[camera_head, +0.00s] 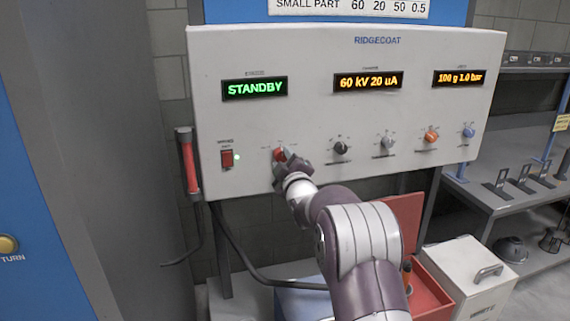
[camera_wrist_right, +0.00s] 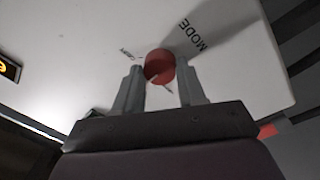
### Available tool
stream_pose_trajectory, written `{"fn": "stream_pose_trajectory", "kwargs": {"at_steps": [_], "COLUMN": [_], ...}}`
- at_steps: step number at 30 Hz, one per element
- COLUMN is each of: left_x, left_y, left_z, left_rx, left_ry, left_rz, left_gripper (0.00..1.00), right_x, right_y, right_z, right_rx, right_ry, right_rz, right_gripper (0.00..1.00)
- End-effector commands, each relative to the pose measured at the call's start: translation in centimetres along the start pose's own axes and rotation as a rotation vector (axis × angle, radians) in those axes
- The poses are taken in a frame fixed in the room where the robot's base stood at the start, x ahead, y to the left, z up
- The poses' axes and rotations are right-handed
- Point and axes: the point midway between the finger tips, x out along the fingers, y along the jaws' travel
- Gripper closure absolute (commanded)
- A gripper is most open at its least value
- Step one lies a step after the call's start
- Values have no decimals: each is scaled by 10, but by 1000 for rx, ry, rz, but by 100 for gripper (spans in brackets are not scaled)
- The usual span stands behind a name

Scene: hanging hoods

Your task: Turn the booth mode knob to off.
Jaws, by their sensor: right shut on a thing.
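The booth mode knob is the red knob (camera_head: 280,154) at the lower left of the white RIDGECOAT control panel (camera_head: 300,90). It also shows in the right wrist view (camera_wrist_right: 159,64), beside the printed word MODE. My right gripper (camera_head: 287,163) is at the knob, its two fingers on either side of it, shut on it. In the wrist view the gripper (camera_wrist_right: 160,80) has the knob between its fingertips. A green STANDBY display (camera_head: 255,88) is lit above. The knob's pointer setting is too small to read. My left gripper is not in view.
Black, grey, orange and blue knobs (camera_head: 468,131) line the panel to the right. A red-handled tool (camera_head: 188,160) hangs at the panel's left edge. A red toolbox (camera_head: 430,292) stands below.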

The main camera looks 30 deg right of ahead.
Motion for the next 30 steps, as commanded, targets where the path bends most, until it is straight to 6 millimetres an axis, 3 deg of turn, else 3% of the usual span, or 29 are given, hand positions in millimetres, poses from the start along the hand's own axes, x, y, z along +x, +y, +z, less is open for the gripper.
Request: {"fn": "stream_pose_trajectory", "kwargs": {"at_steps": [5, 6, 8, 16, 20, 30], "left_x": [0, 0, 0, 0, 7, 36], "left_y": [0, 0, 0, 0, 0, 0], "left_z": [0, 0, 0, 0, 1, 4], "left_rx": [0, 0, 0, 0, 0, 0], "left_ry": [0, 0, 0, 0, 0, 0], "left_rz": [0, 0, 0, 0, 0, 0], "left_gripper": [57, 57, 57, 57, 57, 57], "right_x": [0, 0, 0, 0, -12, -100], "right_y": [-1, -1, -1, -1, -2, -3], "right_z": [-1, -1, -1, 0, 1, 1], "right_rx": [0, 0, 0, 1, 1, 0], "right_ry": [2, 2, 2, 1, 1, 1], "right_rz": [-1, -1, -1, -1, 0, 1], "right_gripper": [90, 50, 35, 35, 35, 35]}}
